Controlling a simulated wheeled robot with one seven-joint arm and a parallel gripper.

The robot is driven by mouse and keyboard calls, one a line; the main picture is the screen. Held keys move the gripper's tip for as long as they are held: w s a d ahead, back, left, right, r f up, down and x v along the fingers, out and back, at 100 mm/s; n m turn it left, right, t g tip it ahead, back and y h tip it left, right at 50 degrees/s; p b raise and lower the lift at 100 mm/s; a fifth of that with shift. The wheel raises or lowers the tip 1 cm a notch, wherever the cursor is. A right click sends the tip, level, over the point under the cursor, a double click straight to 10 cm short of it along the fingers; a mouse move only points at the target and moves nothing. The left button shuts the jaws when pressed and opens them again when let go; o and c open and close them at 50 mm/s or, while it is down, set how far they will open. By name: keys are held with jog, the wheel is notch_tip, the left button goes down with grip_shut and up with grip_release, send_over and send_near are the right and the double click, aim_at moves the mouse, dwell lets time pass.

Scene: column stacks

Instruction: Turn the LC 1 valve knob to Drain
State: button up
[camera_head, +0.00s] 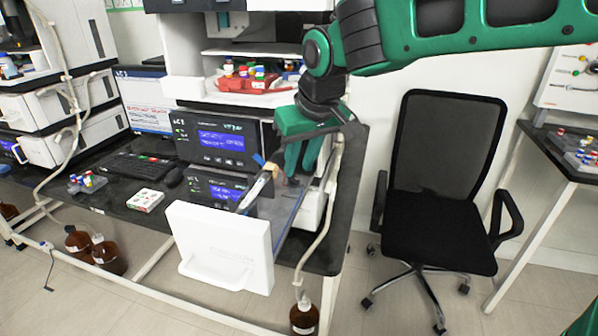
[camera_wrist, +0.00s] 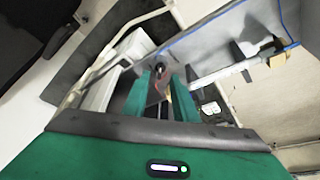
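The LC 1 stack (camera_head: 212,137) stands on the bench, with lit blue displays and an "LC 1" label. In the head view my green gripper (camera_head: 300,170) points down at the stack's right side, behind an open white front door (camera_head: 222,245). In the wrist view my gripper (camera_wrist: 163,74) has its two green fingers spread apart. A small dark round knob (camera_wrist: 160,68) shows between the fingertips; whether they touch it is unclear. The knob's markings, including Drain, cannot be read. In the head view my fingers and the tubing hide most of the knob area.
Pale tubes (camera_head: 325,210) hang close to my gripper and run down to a brown bottle (camera_head: 304,316) on the floor. A red tray of vials (camera_head: 252,80) sits above the stack. A black office chair (camera_head: 440,180) stands to the right. Open floor lies between chair and bench.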

aim_at(295, 178)
jog(key=shift+x, duration=1.75)
